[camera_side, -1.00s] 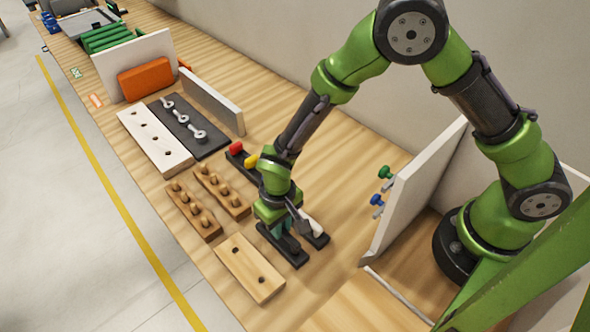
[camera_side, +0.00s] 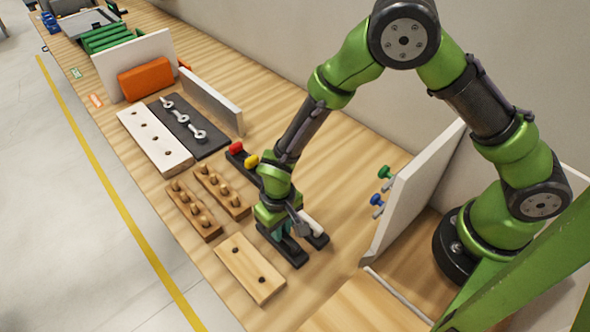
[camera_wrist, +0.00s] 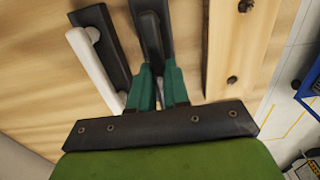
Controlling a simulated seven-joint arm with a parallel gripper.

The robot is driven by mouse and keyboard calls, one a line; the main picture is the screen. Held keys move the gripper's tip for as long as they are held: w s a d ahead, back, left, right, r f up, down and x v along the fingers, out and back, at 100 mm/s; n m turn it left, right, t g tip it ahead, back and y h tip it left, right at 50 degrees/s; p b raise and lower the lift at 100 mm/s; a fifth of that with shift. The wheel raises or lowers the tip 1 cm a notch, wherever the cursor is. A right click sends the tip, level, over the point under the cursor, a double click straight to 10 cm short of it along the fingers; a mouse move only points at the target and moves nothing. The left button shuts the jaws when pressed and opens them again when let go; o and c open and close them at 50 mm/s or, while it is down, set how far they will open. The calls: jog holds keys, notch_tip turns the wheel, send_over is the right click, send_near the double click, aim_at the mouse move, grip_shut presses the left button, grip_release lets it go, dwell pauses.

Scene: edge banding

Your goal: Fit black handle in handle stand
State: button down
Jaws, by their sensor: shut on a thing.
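My gripper (camera_side: 281,228) is low over a black handle stand (camera_side: 291,256) near the middle of the bench. In the wrist view, its teal fingers (camera_wrist: 160,92) are shut on the black handle (camera_wrist: 152,38). The handle lies lengthwise along the dark stand (camera_wrist: 164,10) and right over it. The fingers and handle cover much of the stand, so I cannot tell whether the handle is seated. Beside it, a white handle (camera_wrist: 92,68) is on another black stand (camera_wrist: 107,45); that handle also shows in the side view (camera_side: 313,225).
A wooden block with two holes (camera_side: 250,268) lies close by, left of the stand in the side view. Wooden peg racks (camera_side: 193,210) and a stand with red (camera_side: 236,147) and yellow handles are behind. A white panel (camera_side: 415,190) stands to the right.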

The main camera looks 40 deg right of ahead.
jog(key=c, duration=1)
grip_release()
jog(key=shift+r, duration=0.15)
jog(key=shift+r, duration=2.4)
